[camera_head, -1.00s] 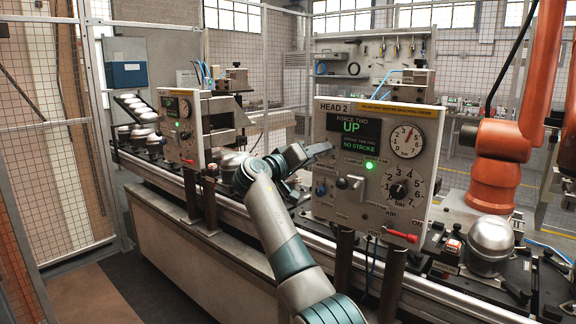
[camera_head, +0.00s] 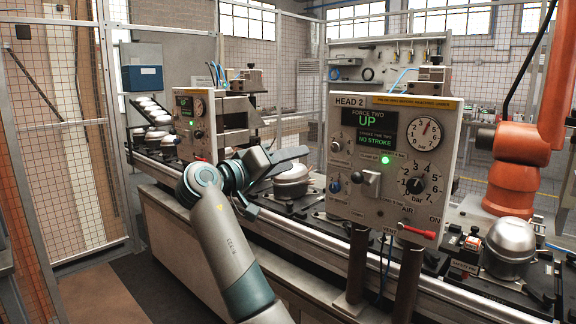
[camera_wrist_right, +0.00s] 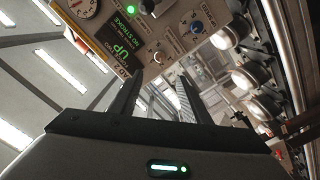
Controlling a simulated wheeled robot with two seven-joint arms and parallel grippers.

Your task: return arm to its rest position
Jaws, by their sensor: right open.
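My right arm (camera_head: 226,240) comes up from the bottom of the head view, over the near rail of the line. Its right gripper (camera_head: 284,172) is open and empty, left of the HEAD 2 panel (camera_head: 388,165) and apart from it. In the right wrist view the two dark fingers of the right gripper (camera_wrist_right: 158,104) stand apart with nothing between them. The HEAD 2 panel also shows in the right wrist view (camera_wrist_right: 165,32), beyond the fingers. Its screen reads FORCE TWO UP, NO STROKE, and a green lamp is lit. My left gripper does not show.
A silver compressor dome (camera_head: 290,182) sits on the line behind the gripper, and another dome (camera_head: 509,243) stands at the right. A second panel (camera_head: 194,125) stands further left. An orange robot arm (camera_head: 513,160) rises at the right. The floor (camera_head: 95,292) at the lower left is clear.

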